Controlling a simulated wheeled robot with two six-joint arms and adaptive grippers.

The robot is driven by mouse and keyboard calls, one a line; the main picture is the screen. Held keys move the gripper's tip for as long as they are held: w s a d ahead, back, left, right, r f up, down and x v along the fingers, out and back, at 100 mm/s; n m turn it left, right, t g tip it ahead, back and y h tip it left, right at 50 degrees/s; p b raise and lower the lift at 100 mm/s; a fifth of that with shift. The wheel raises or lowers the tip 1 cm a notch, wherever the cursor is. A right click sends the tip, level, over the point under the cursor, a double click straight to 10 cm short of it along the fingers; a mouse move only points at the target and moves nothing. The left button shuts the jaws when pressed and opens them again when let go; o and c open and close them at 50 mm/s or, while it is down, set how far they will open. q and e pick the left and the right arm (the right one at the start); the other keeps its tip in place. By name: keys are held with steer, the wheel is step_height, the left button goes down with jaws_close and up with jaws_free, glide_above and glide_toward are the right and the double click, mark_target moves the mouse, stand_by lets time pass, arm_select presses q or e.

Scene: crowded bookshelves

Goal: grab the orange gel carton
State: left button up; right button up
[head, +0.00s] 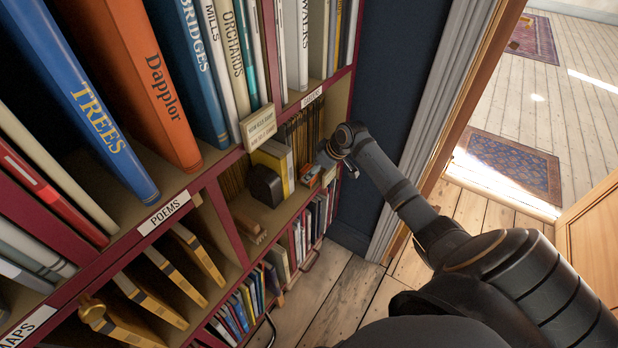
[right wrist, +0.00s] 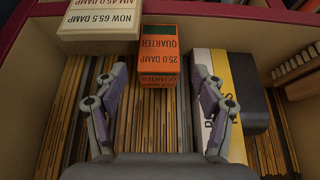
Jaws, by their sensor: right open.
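The orange carton (right wrist: 158,55) stands in a shelf compartment in the right wrist view, its front reading "25.0 DAMP QUARTER". It stands on or against thin tan upright spines. My right gripper (right wrist: 157,78) is open, one finger to the left of the carton and one to the right. I see no contact between fingers and carton. In the head view my right gripper (head: 326,158) reaches into the shelf, mostly hidden by its wrist. A small orange item (head: 311,174) shows beside it; I cannot tell whether it is the same carton. My left gripper is not in view.
A white and yellow book (right wrist: 217,80) and a dark bookend (right wrist: 250,105) stand close on the right. The shelf wall (right wrist: 50,50) bounds the left. Large books (head: 150,80) fill nearer shelves.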

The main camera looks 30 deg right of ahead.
steer(key=x, duration=0.4)
steer(key=shift+f+b, duration=0.25)
steer(key=shift+b, duration=0.15)
steer(key=shift+w+f, duration=0.15)
steer(key=shift+c, duration=0.8)
steer(key=c, duration=1.2)
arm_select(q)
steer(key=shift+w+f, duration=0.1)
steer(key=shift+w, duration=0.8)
arm_select(e)
steer(key=shift+o, duration=0.2)
